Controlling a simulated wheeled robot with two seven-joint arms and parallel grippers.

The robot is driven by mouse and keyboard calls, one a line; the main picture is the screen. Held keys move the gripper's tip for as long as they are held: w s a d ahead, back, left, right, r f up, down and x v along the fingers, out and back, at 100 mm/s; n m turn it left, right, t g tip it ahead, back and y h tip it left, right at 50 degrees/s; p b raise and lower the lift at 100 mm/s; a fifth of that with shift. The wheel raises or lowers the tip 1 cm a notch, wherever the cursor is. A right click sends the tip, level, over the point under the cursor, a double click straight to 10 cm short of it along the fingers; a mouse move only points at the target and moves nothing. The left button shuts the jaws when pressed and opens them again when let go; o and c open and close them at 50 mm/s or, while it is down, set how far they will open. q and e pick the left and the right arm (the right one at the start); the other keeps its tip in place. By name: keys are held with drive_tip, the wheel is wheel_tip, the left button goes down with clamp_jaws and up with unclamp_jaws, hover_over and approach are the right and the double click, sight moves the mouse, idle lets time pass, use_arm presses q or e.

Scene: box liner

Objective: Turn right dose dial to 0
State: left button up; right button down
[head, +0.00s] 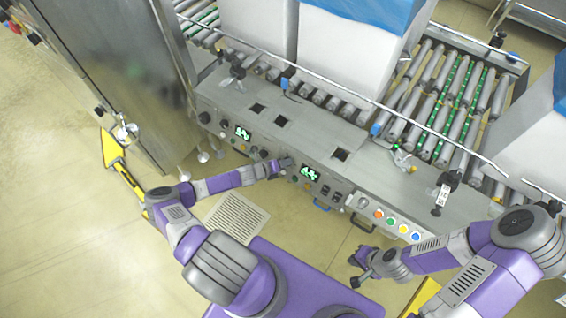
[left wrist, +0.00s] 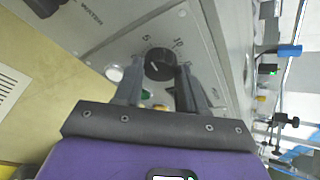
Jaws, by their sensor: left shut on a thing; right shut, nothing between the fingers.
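A round black dial (left wrist: 160,64) sits on the grey panel in the left wrist view, with printed numbers around it. In the head view my left gripper (head: 283,164) is at the front panel beside the right green display (head: 310,173) and hides the dial. My right gripper (head: 361,268) is shut and empty, away from the panel.
The control panel (head: 330,153) has another green display (head: 242,133) to the left. Coloured buttons (head: 391,220) sit to the right. White and green buttons lie close to the held dial. Roller conveyors (head: 450,90) and large white boxes (head: 345,45) stand behind the panel.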

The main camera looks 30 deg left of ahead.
use_arm(q)
drive_tip(key=shift+a+n+h+p, duration=0.15)
drive_tip(key=shift+n+h+p, duration=0.25)
drive_tip(key=shift+n, duration=0.8)
drive_tip(key=shift+s+f+n+t+h+b, duration=0.25)
drive_tip(key=shift+n+t+b, duration=0.35)
drive_tip(key=shift+n, duration=0.9)
drive_tip(key=shift+w+f+n+t+h+b, duration=0.15)
drive_tip(key=shift+n+t+h+b, duration=0.3)
drive_tip(key=shift+n, duration=1.05)
drive_tip(key=shift+s+f+n+t+h+b, duration=0.15)
drive_tip(key=shift+n+t+b, duration=0.5)
drive_tip(key=shift+n, duration=0.85)
drive_tip(key=shift+w+r, duration=0.1)
drive_tip(key=o, duration=1.1)
drive_tip(key=shift+c, duration=0.2)
drive_tip(key=shift+a, duration=0.1)
